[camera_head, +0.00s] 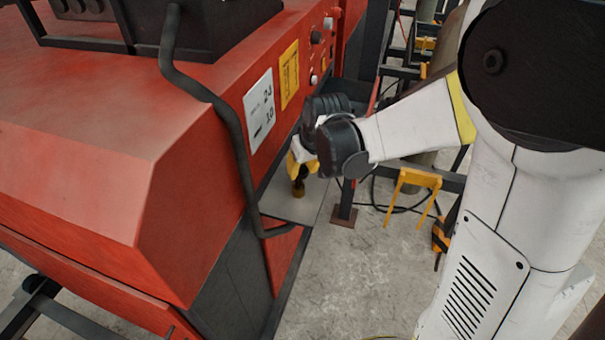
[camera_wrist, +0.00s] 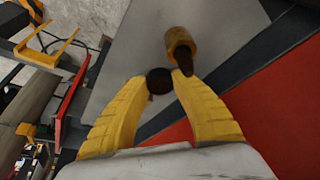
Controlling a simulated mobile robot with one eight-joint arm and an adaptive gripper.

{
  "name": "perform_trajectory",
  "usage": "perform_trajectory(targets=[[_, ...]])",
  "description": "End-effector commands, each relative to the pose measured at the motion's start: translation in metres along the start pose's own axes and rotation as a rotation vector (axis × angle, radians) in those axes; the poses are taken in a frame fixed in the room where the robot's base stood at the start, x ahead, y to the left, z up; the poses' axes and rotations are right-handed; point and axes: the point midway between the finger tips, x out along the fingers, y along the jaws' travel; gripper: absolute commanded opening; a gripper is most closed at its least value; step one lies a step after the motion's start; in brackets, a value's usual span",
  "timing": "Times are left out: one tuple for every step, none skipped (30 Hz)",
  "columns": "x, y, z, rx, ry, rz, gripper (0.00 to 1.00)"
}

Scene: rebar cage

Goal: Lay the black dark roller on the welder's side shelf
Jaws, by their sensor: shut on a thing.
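My gripper (camera_wrist: 162,76) has yellow fingers, closed around a dark round thing. That is the black dark roller (camera_wrist: 159,82), seen nearly end-on between the fingertips. In the head view my gripper (camera_head: 299,164) is partly hidden by my wrist, and I cannot make out the roller there. The welder's side shelf is a flat grey plate (camera_head: 291,208) low on the red welder's side. It shows below the fingers in the wrist view (camera_wrist: 125,40). I cannot tell whether the roller touches the shelf.
A yellow-brown cylinder with a dark end (camera_wrist: 180,46) is on the shelf close to the right finger. The red welder (camera_head: 90,190), with its black bent handle (camera_head: 232,125), borders the shelf. A yellow bracket (camera_head: 415,180) stands to the right.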

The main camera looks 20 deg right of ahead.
Motion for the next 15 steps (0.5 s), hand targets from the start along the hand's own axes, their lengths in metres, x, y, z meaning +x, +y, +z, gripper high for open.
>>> perform_trajectory(targets=[[0.0072, 0.0002, 0.0026, 0.000, 0.000, 0.000, 0.00], [0.0096, 0.0003, 0.0035, 0.000, 0.000, 0.000, 0.00], [0.0114, 0.0003, 0.0042, 0.000, 0.000, 0.000, 0.00], [0.0119, 0.0003, 0.0046, 0.000, 0.000, 0.000, 0.00], [0.0120, 0.0003, 0.0047, 0.000, 0.000, 0.000, 0.00], [0.0117, 0.0003, 0.0047, 0.000, 0.000, 0.000, 0.00], [0.0115, 0.0003, 0.0046, 0.000, 0.000, 0.000, 0.00], [0.0114, 0.0003, 0.0046, 0.000, 0.000, 0.000, 0.00], [0.0114, 0.0004, 0.0046, 0.000, 0.000, 0.000, 0.00], [0.0114, 0.0004, 0.0046, 0.000, 0.000, 0.000, 0.00], [0.0118, 0.0004, 0.0047, 0.000, 0.000, 0.000, 0.00], [0.0130, 0.0004, 0.0052, 0.000, 0.000, 0.000, 0.00], [0.0141, 0.0004, 0.0057, 0.000, 0.000, 0.000, 0.00], [0.0152, 0.0004, 0.0062, 0.000, 0.000, 0.000, 0.00], [0.0157, 0.0004, 0.0064, 0.000, 0.000, 0.000, 0.34]])
